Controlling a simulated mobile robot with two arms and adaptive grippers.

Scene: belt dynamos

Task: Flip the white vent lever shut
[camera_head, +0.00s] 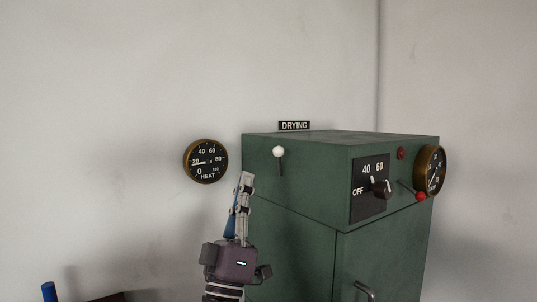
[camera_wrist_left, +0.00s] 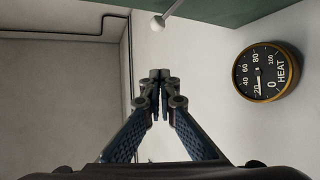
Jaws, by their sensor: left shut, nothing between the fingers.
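The white vent lever (camera_head: 279,152) is a white ball on a thin dark stem, on the left side of the green drying cabinet (camera_head: 296,183). Its ball is at the top and the stem runs down from it. My left gripper (camera_head: 246,176) points up, shut and empty, to the left of the lever and a little lower, apart from it. In the left wrist view the lever's white ball (camera_wrist_left: 157,23) shows at the top, beyond the shut fingertips (camera_wrist_left: 160,75).
A round HEAT gauge (camera_head: 206,162) is on the wall left of the cabinet. The cabinet's right face carries a black dial knob (camera_head: 381,188), a red-tipped lever (camera_head: 421,196) and another gauge (camera_head: 430,170). A blue object (camera_head: 49,291) stands at bottom left.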

